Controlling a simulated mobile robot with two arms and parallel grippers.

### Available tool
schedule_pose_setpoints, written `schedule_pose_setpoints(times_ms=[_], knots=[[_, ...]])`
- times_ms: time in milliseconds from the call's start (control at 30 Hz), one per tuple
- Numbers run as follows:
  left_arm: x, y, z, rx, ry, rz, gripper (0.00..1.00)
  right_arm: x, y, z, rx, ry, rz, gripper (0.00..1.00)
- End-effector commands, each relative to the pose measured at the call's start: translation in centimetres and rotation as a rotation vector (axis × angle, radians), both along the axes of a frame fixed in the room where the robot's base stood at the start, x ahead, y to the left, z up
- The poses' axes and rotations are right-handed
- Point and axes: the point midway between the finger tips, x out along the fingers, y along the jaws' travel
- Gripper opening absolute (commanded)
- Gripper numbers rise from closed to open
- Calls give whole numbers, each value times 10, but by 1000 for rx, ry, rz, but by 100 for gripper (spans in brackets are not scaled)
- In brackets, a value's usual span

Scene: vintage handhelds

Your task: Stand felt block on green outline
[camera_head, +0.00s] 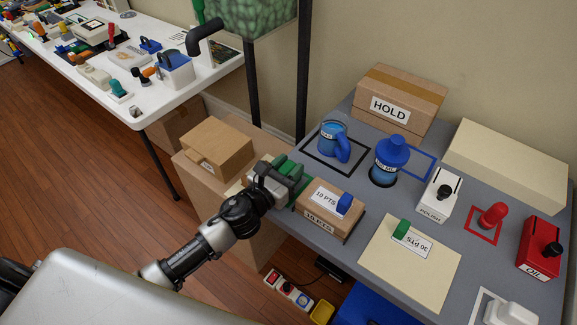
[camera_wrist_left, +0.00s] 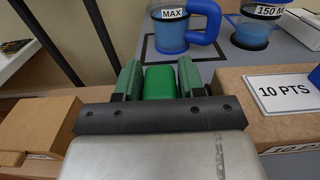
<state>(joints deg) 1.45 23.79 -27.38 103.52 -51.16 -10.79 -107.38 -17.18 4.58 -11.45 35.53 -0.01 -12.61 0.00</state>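The felt block (camera_wrist_left: 160,83) looks like the green block between the fingers of my left gripper (camera_wrist_left: 159,82) in the left wrist view. In the head view my left gripper (camera_head: 292,177) is at the left edge of the grey table, just behind the 10 PTS box; the block hardly separates from the fingers there. I cannot tell whether the block touches the table. No green outline shows clearly; the gripper covers that part of the table. My right gripper is not in view.
The 10 PTS box (camera_head: 329,214) with a blue block on top stands close beside the gripper. Behind are a blue mug (camera_head: 333,141) in a black outline and a blue bottle (camera_head: 389,163). A cardboard box (camera_head: 216,149) is to the left.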

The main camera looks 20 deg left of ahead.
Motion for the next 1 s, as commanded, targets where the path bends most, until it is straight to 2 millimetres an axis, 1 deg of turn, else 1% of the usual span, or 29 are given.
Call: schedule_pose_setpoints(times_ms=[33, 100, 367, 467, 500, 567, 800, 1000], knots=[[0, 0, 0, 0, 0, 0, 47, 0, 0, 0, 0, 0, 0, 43], [0, 0, 0, 0, 0, 0, 57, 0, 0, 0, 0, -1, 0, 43], [0, 0, 1, 0, 0, 0, 57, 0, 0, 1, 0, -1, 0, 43], [0, 0, 7, 1, 0, 0, 57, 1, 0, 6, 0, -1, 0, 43], [-5, 2, 2, 1, 2, 0, 57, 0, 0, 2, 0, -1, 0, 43], [-14, 5, 1, 1, 3, 0, 57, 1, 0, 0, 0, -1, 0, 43], [-63, 22, 0, 2, 3, -1, 57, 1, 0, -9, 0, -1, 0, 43], [-95, 34, 1, 0, 2, 1, 57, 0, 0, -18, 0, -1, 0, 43]])
